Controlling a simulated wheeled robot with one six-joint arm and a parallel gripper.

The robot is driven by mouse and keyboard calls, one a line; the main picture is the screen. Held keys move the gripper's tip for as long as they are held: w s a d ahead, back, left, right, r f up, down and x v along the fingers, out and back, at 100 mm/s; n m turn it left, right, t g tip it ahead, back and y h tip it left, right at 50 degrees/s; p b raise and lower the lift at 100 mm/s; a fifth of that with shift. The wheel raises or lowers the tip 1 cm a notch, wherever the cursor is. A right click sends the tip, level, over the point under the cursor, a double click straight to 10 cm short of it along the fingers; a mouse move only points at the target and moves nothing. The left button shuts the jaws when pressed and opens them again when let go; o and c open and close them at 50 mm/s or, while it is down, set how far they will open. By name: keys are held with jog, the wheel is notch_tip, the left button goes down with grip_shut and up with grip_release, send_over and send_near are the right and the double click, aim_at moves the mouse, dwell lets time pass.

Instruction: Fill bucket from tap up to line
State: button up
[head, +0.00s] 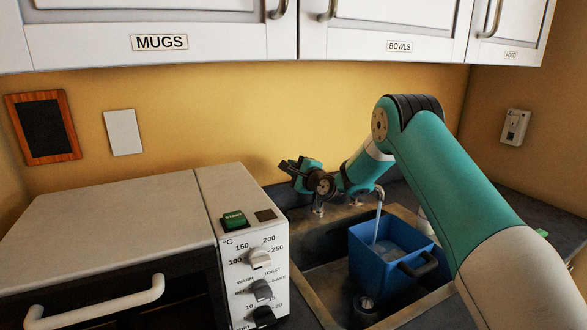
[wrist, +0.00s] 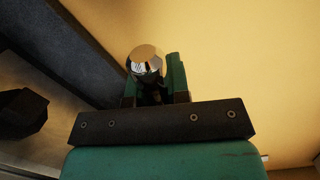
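The blue bucket (head: 375,270) stands in the sink under the tap, its dark handle (head: 418,265) at the front right. A stream of water (head: 377,225) falls from the tap spout (head: 380,191) into it, and water (head: 388,250) shows inside, below the rim. I cannot make out a fill line. My gripper (head: 300,172) is by the wall, left of the spout, above the back of the sink. In the wrist view a shiny round metal knob (wrist: 145,58) sits at my green fingertips (wrist: 152,85). Whether they grip it is unclear.
A toaster oven (head: 110,225) with a control panel of dials stands left of the sink. Wall cabinets (head: 390,30) hang above. The sink's raised edge (head: 410,310) is close to the bucket. Dark counter (head: 540,225) lies to the right, behind my arm.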

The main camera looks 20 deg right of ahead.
grip_shut()
jog(key=shift+a+f+n+b, duration=0.15)
jog(key=shift+f+n+b, duration=0.6)
jog(key=shift+b, duration=0.25)
jog(key=o, duration=0.6)
grip_release()
jog(key=shift+s, duration=0.1)
